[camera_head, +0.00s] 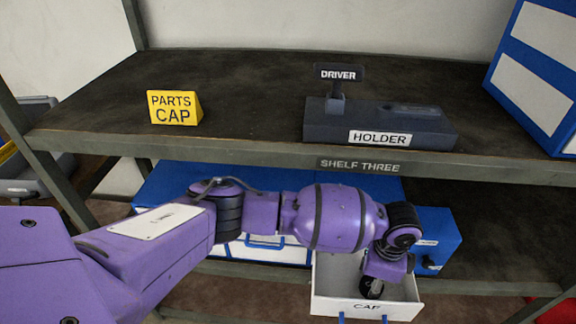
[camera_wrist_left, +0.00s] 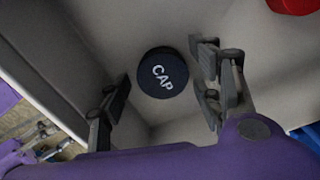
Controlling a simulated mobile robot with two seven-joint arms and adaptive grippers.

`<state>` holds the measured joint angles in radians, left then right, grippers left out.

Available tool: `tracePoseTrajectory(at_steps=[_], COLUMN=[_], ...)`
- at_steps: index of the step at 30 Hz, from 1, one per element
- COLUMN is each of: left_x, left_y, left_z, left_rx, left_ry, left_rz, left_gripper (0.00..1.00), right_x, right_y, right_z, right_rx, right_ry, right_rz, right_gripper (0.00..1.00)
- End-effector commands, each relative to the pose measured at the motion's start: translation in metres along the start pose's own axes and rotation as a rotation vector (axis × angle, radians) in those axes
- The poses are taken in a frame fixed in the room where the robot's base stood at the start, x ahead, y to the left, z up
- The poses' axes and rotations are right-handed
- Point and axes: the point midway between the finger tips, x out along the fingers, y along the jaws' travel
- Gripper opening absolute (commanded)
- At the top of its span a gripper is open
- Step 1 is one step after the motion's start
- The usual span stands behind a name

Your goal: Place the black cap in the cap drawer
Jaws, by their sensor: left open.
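The black cap (camera_wrist_left: 162,72), a round dark disc with white "CAP" lettering, shows in the left wrist view inside the pale drawer. It lies beyond the spread fingers with gaps on both sides; I cannot tell if it rests fully on the drawer floor. The cap drawer (camera_head: 366,306) is white, labelled "CAP", and pulled out below the shelf in the head view. My left gripper (camera_head: 374,284) is open and points down into this drawer. In the head view my wrist and gripper cover much of the drawer's inside. My right gripper is in neither view.
Shelf three (camera_head: 250,147) runs above the drawer, with a yellow "PARTS CAP" sign (camera_head: 174,108) and a dark driver holder (camera_head: 380,124) on it. A blue cabinet (camera_head: 437,240) stands beneath. A blue and white box (camera_head: 535,80) is at the right. A red object (camera_wrist_left: 292,5) shows outside the drawer.

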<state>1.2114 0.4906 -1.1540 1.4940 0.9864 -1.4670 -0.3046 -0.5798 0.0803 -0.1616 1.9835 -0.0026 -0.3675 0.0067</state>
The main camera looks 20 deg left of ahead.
Motion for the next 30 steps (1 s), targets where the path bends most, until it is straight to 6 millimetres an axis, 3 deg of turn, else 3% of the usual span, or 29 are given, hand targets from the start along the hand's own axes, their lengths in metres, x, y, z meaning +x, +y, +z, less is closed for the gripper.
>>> tracePoseTrajectory(at_steps=[7, 15, 21, 30], left_x=[-0.019, -0.077, -0.111, -0.125], left_y=[-0.002, -0.002, -0.002, -0.001], left_z=[-0.001, -0.001, -0.001, 0.000], left_rx=[0.001, 0.002, 0.001, 0.001], left_ry=[0.001, 0.002, 0.001, 0.000], left_rz=[-0.005, -0.008, -0.005, -0.001], left_gripper=[0.59, 0.59, 0.59, 0.59], right_x=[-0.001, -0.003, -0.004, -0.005], right_y=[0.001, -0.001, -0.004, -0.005], right_z=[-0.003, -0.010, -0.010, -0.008], right_rx=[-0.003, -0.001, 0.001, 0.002], right_ry=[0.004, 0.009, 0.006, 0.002], right_rz=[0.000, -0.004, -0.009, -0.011], right_gripper=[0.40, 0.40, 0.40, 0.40])
